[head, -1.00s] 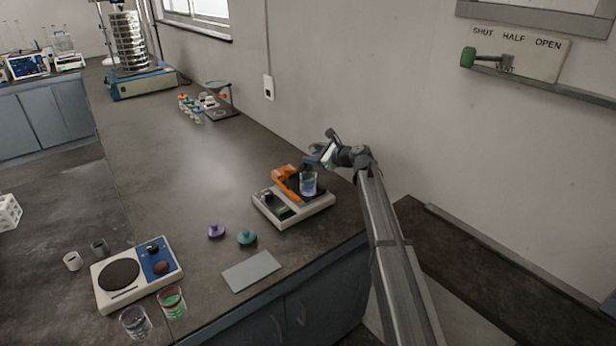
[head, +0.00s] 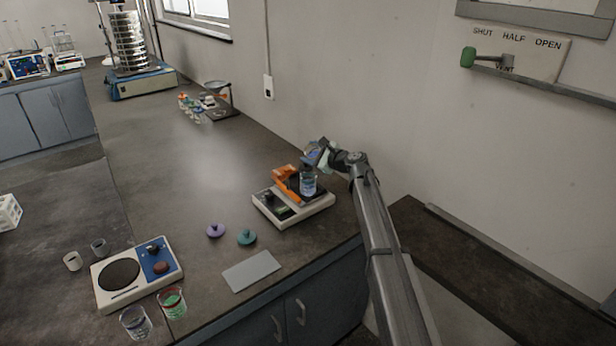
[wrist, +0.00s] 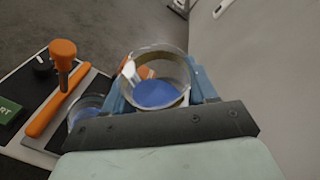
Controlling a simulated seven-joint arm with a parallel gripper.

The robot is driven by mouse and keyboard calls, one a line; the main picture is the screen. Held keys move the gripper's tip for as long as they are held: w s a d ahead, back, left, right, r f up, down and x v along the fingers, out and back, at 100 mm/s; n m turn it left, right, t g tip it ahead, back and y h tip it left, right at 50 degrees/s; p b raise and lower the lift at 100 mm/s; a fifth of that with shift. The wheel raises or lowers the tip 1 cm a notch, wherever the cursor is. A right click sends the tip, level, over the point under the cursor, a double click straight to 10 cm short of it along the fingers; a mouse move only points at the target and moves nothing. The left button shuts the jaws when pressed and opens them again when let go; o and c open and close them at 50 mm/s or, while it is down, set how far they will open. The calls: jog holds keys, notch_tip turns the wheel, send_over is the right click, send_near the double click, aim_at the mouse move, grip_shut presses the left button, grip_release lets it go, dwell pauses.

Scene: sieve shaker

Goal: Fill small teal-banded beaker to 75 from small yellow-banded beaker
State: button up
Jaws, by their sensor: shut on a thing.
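My gripper (head: 322,153) is shut on a clear glass beaker (wrist: 158,75) with blue liquid in it. The rim looks yellowish, but I cannot read a band clearly. In the head view this held beaker (head: 313,152) looks tilted, above a second beaker. The second beaker (head: 308,185) stands upright on the white bench instrument and holds blue liquid; its band colour and marks are too small to tell. In the wrist view its rim and blue liquid (wrist: 87,108) show to the left of the held beaker, partly hidden by my gripper.
The instrument (head: 276,212) has an orange clamp-like part (head: 286,182) close beside the standing beaker. A purple lid (head: 215,231), a teal lid (head: 246,237) and a grey plate (head: 251,271) lie nearer. A hotplate (head: 137,274) and two beakers (head: 172,302) stand at the front left.

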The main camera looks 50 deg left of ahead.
jog(key=shift+s+f+n, duration=0.1)
jog(key=shift+f+n, duration=0.1)
jog(key=shift+n, duration=0.1)
dwell(0.9)
jog(key=shift+r+n+y, duration=0.35)
jog(key=shift+n+y, duration=0.15)
jog(key=shift+n, duration=0.2)
dwell(1.7)
jog(key=shift+f+n+y, duration=0.3)
jog(key=shift+f+n, duration=0.1)
jog(key=shift+n, duration=0.3)
dwell(1.8)
jog(key=shift+d+r+t, duration=0.1)
jog(key=shift+t, duration=0.2)
dwell(0.7)
jog(key=shift+r+m, duration=0.35)
jog(key=shift+m, duration=0.45)
jog(key=shift+f+m+h, duration=0.25)
jog(key=shift+m+h, duration=0.05)
jog(key=shift+h, duration=0.2)
